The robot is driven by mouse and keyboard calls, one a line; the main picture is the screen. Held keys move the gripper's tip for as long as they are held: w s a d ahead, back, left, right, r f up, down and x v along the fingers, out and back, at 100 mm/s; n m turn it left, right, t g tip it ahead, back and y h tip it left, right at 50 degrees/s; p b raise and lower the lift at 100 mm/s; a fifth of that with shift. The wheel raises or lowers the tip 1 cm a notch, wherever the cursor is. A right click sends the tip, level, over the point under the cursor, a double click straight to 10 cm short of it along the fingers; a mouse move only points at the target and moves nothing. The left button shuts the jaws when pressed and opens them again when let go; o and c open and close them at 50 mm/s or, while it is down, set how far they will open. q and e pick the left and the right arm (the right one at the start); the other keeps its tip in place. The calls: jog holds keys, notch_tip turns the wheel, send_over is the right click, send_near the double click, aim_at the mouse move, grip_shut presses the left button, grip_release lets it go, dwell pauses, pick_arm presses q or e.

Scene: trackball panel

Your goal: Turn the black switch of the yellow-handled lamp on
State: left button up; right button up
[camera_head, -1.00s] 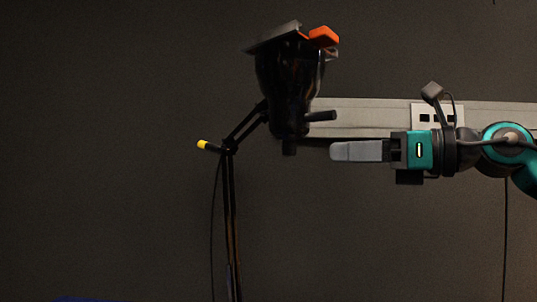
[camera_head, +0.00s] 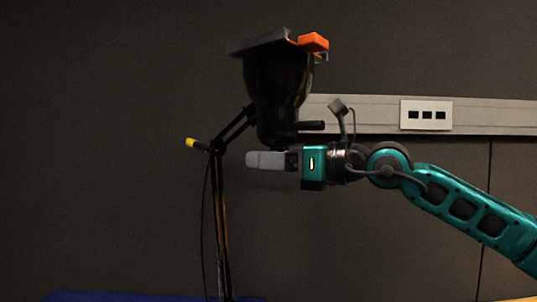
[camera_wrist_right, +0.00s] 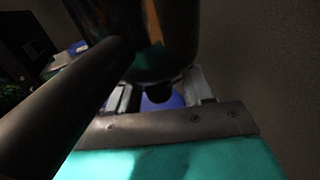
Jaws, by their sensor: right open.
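The lamp has a black head (camera_head: 275,90) with an orange piece on top, a thin jointed black stand and a yellow-tipped handle (camera_head: 192,143) at left. A short black stub, which looks like the switch, points down under the head; it shows in the right wrist view (camera_wrist_right: 158,93), while my gripper mostly covers it in the head view. My right gripper (camera_head: 252,160) is level, just below the lamp head. In the wrist view its open fingers stand either side of the stub, with no visible contact. My left gripper is not in view.
A black rod (camera_head: 311,125) sticks out from the lamp head just above my right gripper, and looms large in the wrist view (camera_wrist_right: 65,100). A grey wall rail with a white socket plate (camera_head: 426,115) runs behind. A blue surface (camera_head: 130,297) shows at the bottom.

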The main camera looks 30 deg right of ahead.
jog(key=shift+w, duration=0.1)
grip_shut()
jog(key=shift+a, duration=0.1)
dwell(0.4)
jog(key=shift+f, duration=0.1)
jog(key=m+h+b, duration=0.3)
jog(key=m+h, duration=0.1)
jog(key=h, duration=0.2)
jog(key=d+m+h+b, duration=0.1)
jog(key=m+h+b, duration=0.2)
jog(key=h, duration=0.3)
jog(key=m+h+b, duration=0.3)
jog(key=m+h, duration=0.2)
jog(key=shift+d+h, duration=0.3)
jog(key=shift+h, duration=0.1)
